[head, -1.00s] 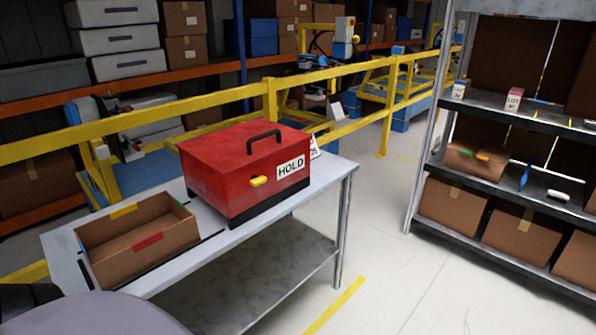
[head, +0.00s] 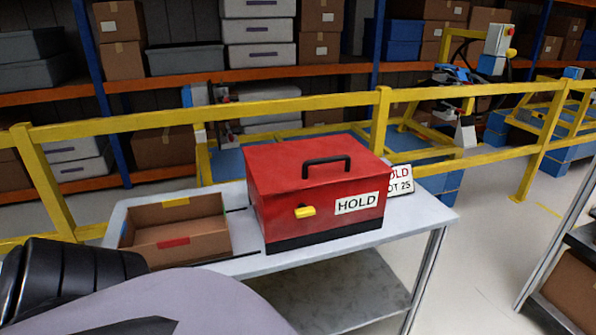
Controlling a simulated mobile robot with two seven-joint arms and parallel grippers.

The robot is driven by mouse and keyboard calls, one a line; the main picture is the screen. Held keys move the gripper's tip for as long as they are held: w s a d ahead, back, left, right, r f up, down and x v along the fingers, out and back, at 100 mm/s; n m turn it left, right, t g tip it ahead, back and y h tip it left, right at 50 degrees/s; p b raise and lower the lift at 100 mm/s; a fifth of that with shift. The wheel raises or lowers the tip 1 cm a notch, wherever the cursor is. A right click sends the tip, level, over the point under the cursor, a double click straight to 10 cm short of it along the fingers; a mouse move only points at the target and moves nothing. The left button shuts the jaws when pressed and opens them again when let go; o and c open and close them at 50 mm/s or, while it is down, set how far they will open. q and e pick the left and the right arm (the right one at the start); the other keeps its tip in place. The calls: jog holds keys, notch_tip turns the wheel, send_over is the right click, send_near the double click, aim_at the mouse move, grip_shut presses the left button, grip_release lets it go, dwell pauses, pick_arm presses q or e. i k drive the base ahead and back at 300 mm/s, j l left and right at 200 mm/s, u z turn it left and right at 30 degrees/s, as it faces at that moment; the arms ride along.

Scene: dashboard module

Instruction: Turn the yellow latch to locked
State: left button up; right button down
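The yellow latch (head: 305,211) sits on the front face of a red box (head: 318,183), left of a white HOLD label (head: 357,203). The latch looks roughly level, with its tip slightly raised to the right. The box has a black handle on top and a black base, and it stands on a grey metal table (head: 437,213). My arm shows at the lower left, well short of the box. Neither gripper's fingers can be made out, and nothing touches the latch.
A yellow railing (head: 300,113) runs behind the table.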

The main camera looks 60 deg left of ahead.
aim_at(303, 210)
jog(key=i+l+u, duration=0.15)
jog(key=u, duration=0.3)
jog(key=i+l+u, duration=0.2)
jog(key=u, duration=0.2)
jog(key=i+l+u, duration=0.25)
jog(key=u, duration=0.2)
jog(key=i+l+u, duration=0.15)
jog(key=l+u, duration=0.3)
jog(key=j, duration=0.1)
